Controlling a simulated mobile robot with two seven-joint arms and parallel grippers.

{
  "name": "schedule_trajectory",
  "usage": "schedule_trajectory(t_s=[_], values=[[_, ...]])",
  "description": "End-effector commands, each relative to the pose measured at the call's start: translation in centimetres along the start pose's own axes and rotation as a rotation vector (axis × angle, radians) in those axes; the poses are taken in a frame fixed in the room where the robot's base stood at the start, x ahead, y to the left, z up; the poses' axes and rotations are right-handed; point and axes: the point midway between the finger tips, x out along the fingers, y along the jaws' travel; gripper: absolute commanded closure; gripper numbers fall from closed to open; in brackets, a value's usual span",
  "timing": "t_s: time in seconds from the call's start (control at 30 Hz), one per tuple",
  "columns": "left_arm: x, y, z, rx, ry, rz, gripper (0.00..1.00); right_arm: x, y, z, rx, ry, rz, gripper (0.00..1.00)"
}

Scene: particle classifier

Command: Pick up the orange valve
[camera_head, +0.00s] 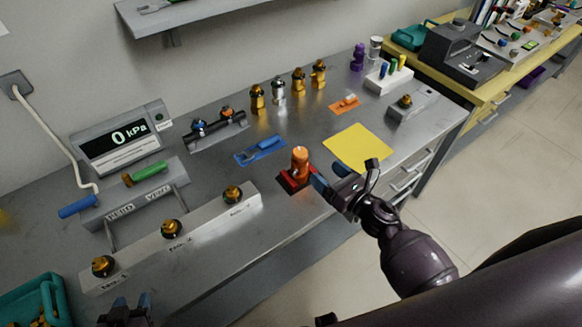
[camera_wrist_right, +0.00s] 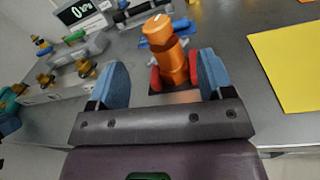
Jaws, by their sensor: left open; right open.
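The orange valve (camera_head: 300,160) stands upright in a red holder (camera_head: 288,181) on a dark base, near the front of the grey bench. In the right wrist view the orange valve (camera_wrist_right: 165,50) is between the lines of the two blue fingertips and just beyond them, apart from both. My right gripper (camera_head: 327,178) is open and empty, close to the valve's right side. Its fingers also show in the wrist view (camera_wrist_right: 160,80).
A long grey block (camera_head: 198,220) with several brass valves lies left of the red holder. A blue tool tray (camera_head: 242,157) is behind it. A yellow sheet (camera_head: 360,147) lies flat to the right. A pressure display (camera_head: 124,138) stands at the back left. A teal bin (camera_head: 28,296) is at lower left.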

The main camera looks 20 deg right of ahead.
Motion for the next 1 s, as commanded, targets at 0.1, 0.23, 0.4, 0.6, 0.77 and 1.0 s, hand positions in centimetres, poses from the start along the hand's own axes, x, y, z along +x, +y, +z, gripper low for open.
schedule_trajectory(t_s=[0.1, 0.23, 0.4, 0.6, 0.77, 1.0], values=[[0.1, -0.1, -0.1, 0.004, 0.003, 0.0, 0.57, 0.0, 0.4, 0.0, -0.12, -0.001, 0.027, 0.26], [0.1, 0.1, -0.1, -0.001, 0.002, 0.002, 0.57, 0.0, 0.5, 0.0, -0.18, -0.003, 0.033, 0.26], [-0.2, 0.3, 0.1, -0.008, -0.005, 0.002, 0.57, 1.6, 0.6, 0.2, -0.195, -0.006, 0.033, 0.26], [-0.5, 0.1, 0.4, -0.005, -0.011, -0.001, 0.57, 4.3, 0.7, 0.1, -0.193, -0.005, 0.034, 0.26], [-0.5, 0.1, 0.3, -0.005, -0.011, -0.001, 0.57, 5.4, 0.7, 0.1, -0.192, -0.004, 0.032, 0.26], [-0.3, 0.1, 0.3, -0.003, -0.008, 0.0, 0.57, 8.0, 0.8, 0.1, -0.192, -0.006, 0.033, 0.26]])
